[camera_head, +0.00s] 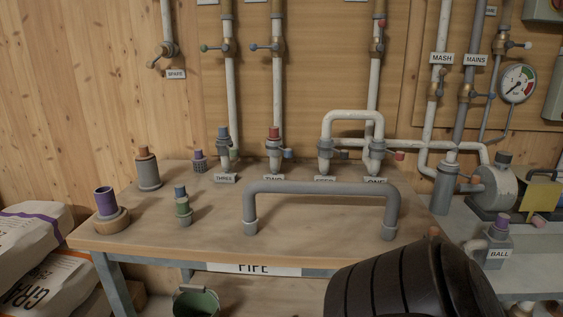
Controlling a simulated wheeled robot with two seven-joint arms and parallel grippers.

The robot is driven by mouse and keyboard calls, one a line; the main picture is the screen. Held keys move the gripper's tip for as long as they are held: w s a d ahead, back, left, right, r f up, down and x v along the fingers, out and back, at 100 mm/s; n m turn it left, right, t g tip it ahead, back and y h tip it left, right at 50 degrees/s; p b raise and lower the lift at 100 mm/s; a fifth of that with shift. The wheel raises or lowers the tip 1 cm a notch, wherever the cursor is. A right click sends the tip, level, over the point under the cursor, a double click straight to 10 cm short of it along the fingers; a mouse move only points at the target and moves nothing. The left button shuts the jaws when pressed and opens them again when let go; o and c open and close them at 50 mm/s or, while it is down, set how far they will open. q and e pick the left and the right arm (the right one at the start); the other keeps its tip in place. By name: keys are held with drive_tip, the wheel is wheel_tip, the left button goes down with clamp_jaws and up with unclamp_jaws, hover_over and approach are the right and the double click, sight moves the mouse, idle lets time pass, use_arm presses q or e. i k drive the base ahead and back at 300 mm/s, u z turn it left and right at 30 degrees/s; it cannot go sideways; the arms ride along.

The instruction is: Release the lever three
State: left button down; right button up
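A small plate reading THREE (224,178) stands on the bench at the foot of a grey fitting with a blue top (222,142). A small green handle (234,153) sits just right of this fitting. On the wall pipe above it, a valve lever with a green knob (204,48) points left. I cannot tell which of these handles is lever three. Neither of my grippers is in view, and nothing is seen touching the handles.
A grey U-shaped pipe (320,188) stands on the wooden bench (300,250) in front of the fittings. Several loose capped fittings stand at the left, including a purple-topped one (105,202). A pump (492,188) and gauge (517,83) are at right. The front right is blocked from view.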

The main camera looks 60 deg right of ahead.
sight(233, 151)
drive_tip(key=z, duration=2.45)
